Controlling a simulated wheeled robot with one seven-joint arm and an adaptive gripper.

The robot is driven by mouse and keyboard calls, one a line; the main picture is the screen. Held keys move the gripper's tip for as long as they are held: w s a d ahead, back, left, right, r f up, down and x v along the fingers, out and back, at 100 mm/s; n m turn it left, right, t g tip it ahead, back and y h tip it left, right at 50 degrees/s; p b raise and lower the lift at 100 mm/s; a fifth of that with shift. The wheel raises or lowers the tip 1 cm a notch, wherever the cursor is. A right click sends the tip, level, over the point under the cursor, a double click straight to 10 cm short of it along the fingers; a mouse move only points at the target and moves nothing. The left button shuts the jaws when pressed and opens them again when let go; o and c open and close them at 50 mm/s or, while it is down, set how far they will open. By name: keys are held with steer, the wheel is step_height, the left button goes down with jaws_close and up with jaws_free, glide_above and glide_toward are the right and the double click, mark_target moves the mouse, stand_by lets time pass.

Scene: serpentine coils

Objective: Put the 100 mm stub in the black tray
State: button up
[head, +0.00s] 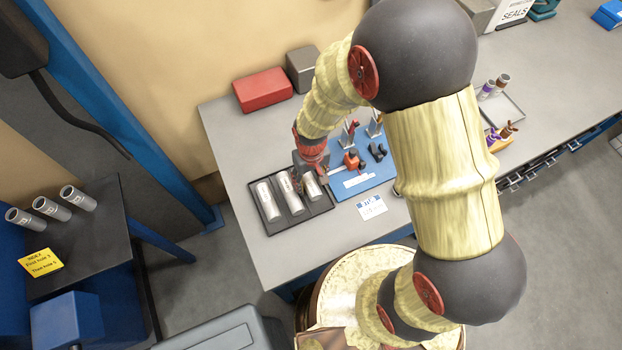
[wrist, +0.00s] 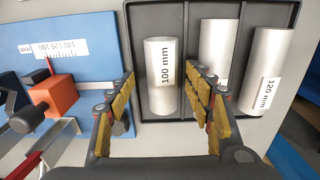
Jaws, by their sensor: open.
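The black tray (head: 320,206) lies on the grey bench and also shows in the wrist view (wrist: 165,18). Three pale grey stubs lie in it. The stub labelled 100 mm (wrist: 160,90) is the one nearest the blue mat, and also shows in the head view (head: 312,187). My gripper (wrist: 162,78) is open, with one finger on each side of the 100 mm stub in the picture. I see no finger clearly touching it. In the head view, my gripper's fingers are hard to make out above the tray's mat-side edge.
A stub labelled 120 mm (wrist: 266,80) and another stub (wrist: 217,48) lie close beside it in the tray. The blue mat (wrist: 85,30) holds an orange block (wrist: 54,96) and a scale. A red box (head: 262,90) stands at the back of the bench.

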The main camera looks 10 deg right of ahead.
mark_target(312, 183)
step_height(312, 183, up, 12)
stand_by(0.5)
steer(key=s+d+r+m+t+b, duration=0.3)
steer(key=s+d+r+t+b, duration=0.2)
steer(key=s+d+r+b, duration=0.5)
step_height(312, 183, up, 4)
steer(key=shift+s+d+f+t, duration=0.1)
steer(key=shift+s+d+t, duration=0.2)
steer(key=shift+s+d, duration=0.75)
steer(key=shift+c, duration=0.2)
stand_by(1.3)
